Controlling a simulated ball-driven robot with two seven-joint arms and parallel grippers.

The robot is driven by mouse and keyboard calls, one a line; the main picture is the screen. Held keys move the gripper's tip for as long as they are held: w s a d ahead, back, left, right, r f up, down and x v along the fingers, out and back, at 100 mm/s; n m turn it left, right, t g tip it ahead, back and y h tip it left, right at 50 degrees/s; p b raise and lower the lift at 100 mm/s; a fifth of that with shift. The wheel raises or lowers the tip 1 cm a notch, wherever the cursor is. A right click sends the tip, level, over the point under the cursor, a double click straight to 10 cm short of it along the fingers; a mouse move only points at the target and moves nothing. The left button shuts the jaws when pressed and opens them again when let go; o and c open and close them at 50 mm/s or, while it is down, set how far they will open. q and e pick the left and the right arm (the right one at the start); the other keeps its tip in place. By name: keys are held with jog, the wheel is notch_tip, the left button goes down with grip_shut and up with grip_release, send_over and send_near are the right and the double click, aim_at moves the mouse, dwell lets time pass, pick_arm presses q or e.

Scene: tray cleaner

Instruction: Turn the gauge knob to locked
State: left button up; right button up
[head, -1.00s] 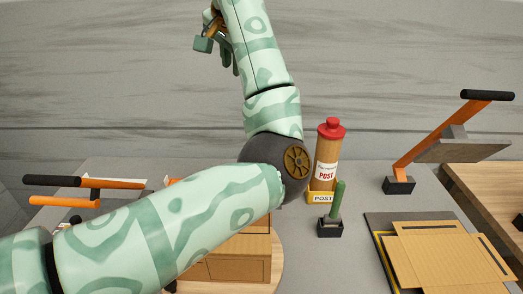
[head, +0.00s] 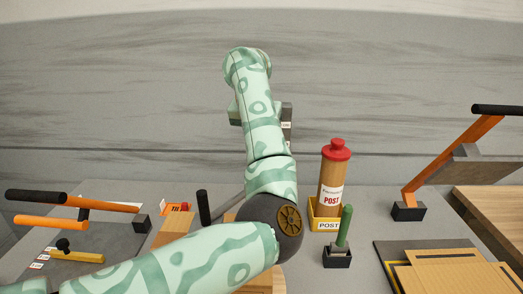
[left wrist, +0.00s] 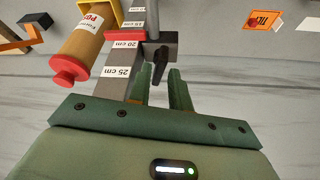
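The gauge is an upright grey post with centimetre labels. In the head view a strip of the gauge post (head: 287,113) shows behind my left forearm. In the left wrist view the post (left wrist: 112,88) carries a dark grey slider block with a black knob (left wrist: 160,76). My left gripper (left wrist: 160,76) has its two green fingers apart, with the knob in line with the gap between them. I cannot tell whether either finger touches it. In the head view my forearm hides this gripper and the knob. My right gripper is not in view.
A cardboard tube with a red cap (head: 337,150) stands in a yellow POST holder (head: 325,222), close to the post. A green-handled tool (head: 345,227) sits in a black stand. Orange-armed lever devices stand left (head: 45,223) and right (head: 435,160). Flat cardboard (head: 445,275) lies front right.

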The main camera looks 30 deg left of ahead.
pick_arm(q)
jog(key=shift+x, duration=0.95)
grip_shut()
